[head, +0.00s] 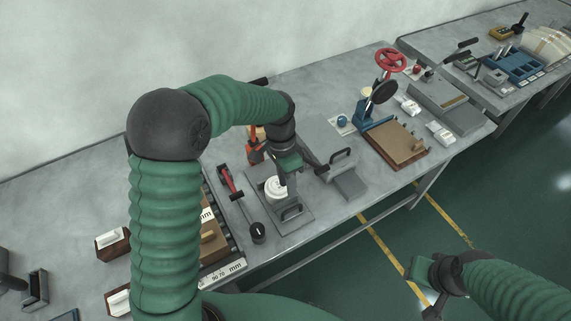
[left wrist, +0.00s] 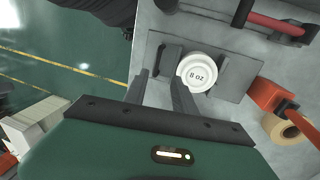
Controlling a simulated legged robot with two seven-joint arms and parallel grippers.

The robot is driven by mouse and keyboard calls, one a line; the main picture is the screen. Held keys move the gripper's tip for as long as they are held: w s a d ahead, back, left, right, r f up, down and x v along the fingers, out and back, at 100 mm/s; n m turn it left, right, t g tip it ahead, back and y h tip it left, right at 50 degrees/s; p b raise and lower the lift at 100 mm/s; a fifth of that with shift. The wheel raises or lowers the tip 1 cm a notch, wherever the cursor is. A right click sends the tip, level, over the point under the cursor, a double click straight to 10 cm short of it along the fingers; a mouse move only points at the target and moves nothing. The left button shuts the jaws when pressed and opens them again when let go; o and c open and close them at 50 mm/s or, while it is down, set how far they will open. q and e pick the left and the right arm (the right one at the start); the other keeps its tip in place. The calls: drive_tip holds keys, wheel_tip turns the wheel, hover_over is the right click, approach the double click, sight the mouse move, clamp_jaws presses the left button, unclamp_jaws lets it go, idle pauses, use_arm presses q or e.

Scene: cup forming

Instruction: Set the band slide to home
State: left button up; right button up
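No part is labelled as the band slide, so I cannot tell for sure which it is. A white round piece marked "8 OZ" (left wrist: 196,73) sits on a grey plate (left wrist: 237,75) with a dark upright handle (left wrist: 168,62). In the head view the white piece (head: 275,188) and the plate's handle (head: 291,212) show below my left gripper (head: 289,180). In the left wrist view the two fingers of my left gripper (left wrist: 158,80) are apart and empty, near the handle. My right gripper (head: 428,284) hangs over the floor, away from the bench; its fingers are unclear.
A red-handled tool (head: 228,178) and a black knob (head: 257,233) lie left of the plate. A grey block with a handle (head: 347,178) stands right. An orange tape dispenser (left wrist: 274,95) is close by. A press with a red wheel (head: 391,60) stands farther right.

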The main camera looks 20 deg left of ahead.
use_arm(q)
wheel_tip(320, 180, up, 8)
drive_tip(key=w+a, duration=0.1)
drive_tip(key=shift+r, duration=0.25)
drive_tip(key=shift+a, duration=0.1)
drive_tip(key=s+f+n+t+y, duration=0.1)
drive_tip(key=s+f+n+t, duration=0.1)
drive_tip(key=s, duration=0.4)
drive_tip(key=s+f+n+t, duration=0.2)
drive_tip(key=s+f+n, duration=0.3)
drive_tip(key=s, duration=0.2)
drive_tip(key=shift+s+a+f+n+y, duration=0.25)
drive_tip(key=shift+f+n+y, duration=0.05)
drive_tip(key=shift+y, duration=0.1)
drive_tip(key=shift+s, duration=0.1)
